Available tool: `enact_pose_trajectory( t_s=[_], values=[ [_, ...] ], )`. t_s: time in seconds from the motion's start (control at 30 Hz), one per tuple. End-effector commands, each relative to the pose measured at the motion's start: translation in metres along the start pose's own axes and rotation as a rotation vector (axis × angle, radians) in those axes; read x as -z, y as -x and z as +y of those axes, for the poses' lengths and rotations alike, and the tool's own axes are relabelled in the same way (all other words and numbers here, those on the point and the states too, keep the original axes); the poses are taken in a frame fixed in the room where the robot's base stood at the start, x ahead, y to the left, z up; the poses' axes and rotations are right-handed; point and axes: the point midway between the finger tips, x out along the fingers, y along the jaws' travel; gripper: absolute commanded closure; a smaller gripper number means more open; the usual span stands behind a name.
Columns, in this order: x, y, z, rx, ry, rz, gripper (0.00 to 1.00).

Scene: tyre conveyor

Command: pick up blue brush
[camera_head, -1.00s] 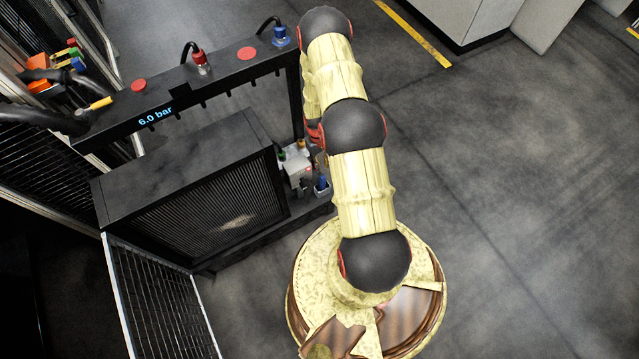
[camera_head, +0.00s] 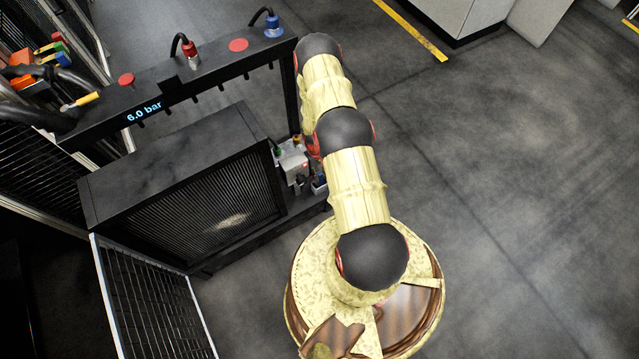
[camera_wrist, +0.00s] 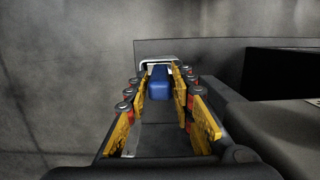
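The blue brush (camera_wrist: 160,84) shows in the wrist view as a blue block, standing in front of a pale holder or rim (camera_wrist: 157,60). My gripper (camera_wrist: 160,88), with yellow finger pads, is open, with one finger on each side of the blue block. A narrow gap shows at the left finger; whether the right finger touches it I cannot tell. In the head view my gripper is hidden behind my arm. A small blue piece there, beside a grey box, is partly covered by my arm, and I cannot tell if it is the brush.
A black bar (camera_head: 220,72) with a "6.0 bar" display, red buttons and hose fittings stands over a black grilled cabinet (camera_head: 185,200). The grey box (camera_head: 293,165) sits at the cabinet's right end. A mesh fence (camera_head: 150,300) is at lower left.

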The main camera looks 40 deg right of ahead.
Motion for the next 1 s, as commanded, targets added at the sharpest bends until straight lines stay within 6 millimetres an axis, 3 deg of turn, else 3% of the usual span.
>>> enact_pose_trajectory(
  t_s=[0.3,0.53,1.0],
  values=[
    [0.000,-0.043,0.000,0.000,-0.001,0.000,0.76],
    [0.000,-0.042,0.000,0.000,-0.001,0.001,0.76],
    [0.000,-0.042,0.000,0.000,0.000,0.000,1.00]
  ],
)
